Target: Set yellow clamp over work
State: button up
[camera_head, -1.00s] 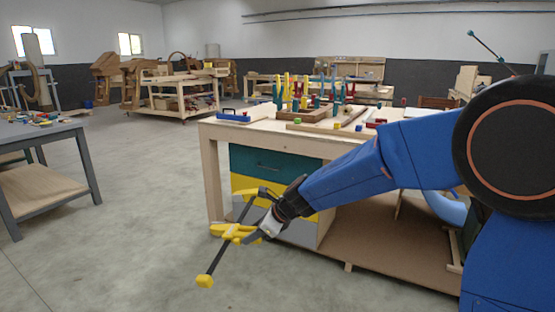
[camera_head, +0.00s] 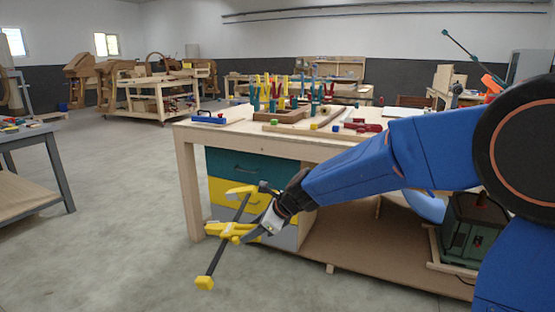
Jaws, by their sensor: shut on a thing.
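A yellow clamp (camera_head: 232,231) with a dark bar is in my gripper (camera_head: 262,226), in the lower middle of the head view. My gripper is shut on the clamp. The clamp hangs tilted, with a yellow end block low and left and a yellow jaw near the top. It is held in the air in front of the workbench drawers (camera_head: 240,192), below the bench top. Which piece is the work is not clear. Several wooden pieces (camera_head: 335,117) lie on the workbench top (camera_head: 190,128).
A rack of several upright coloured clamps (camera_head: 290,92) stands on the bench. A blue tool (camera_head: 208,119) lies at its left end. A grey table (camera_head: 60,165) stands at the left. The floor (camera_head: 120,220) between them is clear. A green machine (camera_head: 472,235) sits under the bench at right.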

jog(key=shift+a+r, duration=0.1)
jog(key=shift+r, duration=0.25)
jog(key=shift+s, duration=0.1)
